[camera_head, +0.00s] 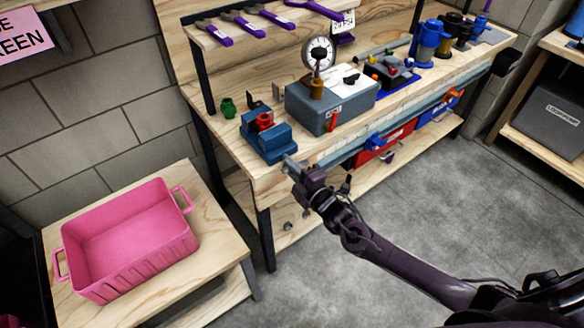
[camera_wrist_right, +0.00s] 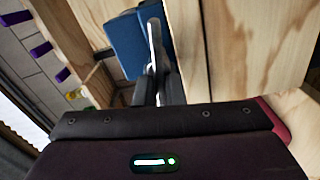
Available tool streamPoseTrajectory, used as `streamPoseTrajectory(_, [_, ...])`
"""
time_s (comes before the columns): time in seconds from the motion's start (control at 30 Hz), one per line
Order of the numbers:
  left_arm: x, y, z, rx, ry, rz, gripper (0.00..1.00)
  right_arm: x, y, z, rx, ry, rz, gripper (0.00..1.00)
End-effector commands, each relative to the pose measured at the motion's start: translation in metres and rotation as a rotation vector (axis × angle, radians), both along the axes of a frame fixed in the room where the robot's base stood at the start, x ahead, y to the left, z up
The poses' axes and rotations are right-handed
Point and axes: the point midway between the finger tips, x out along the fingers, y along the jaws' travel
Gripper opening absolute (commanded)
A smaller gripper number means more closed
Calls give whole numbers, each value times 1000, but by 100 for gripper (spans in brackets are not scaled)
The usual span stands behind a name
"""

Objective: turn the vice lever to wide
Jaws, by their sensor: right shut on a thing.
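The blue vice (camera_head: 268,142) stands on the near left corner of the wooden workbench, with a red part on top of it. It also shows as a blue block in the right wrist view (camera_wrist_right: 127,42). My right gripper (camera_head: 296,170) is at the bench's front edge, just in front of the vice. It is shut on the grey vice lever (camera_wrist_right: 154,40), which stands up between the fingers in the right wrist view. The fingers hide the lever's lower part, and its exact setting is hard to read. My left gripper is not in view.
A grey box with a dial gauge (camera_head: 319,53) stands right of the vice. A small green item (camera_head: 228,107) lies behind it. A pink crate (camera_head: 185,247) sits on a low wooden table at left. The floor in front is clear.

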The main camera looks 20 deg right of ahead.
Motion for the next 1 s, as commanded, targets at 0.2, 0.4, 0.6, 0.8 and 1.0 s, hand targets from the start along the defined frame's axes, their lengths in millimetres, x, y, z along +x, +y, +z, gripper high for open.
streamPoseTrajectory(0.2, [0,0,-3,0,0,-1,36,-1,0,-3,-115,-39,1,0])
streamPoseTrajectory(0.4, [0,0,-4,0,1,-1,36,-1,0,-4,-172,-59,2,0])
streamPoseTrajectory(0.6, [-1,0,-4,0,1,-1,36,-1,1,-5,-193,-65,2,0])
streamPoseTrajectory(0.8, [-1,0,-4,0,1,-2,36,-1,1,-5,-195,-66,2,0])
streamPoseTrajectory(1.0, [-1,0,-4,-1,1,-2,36,-1,1,-5,-195,-65,2,16])
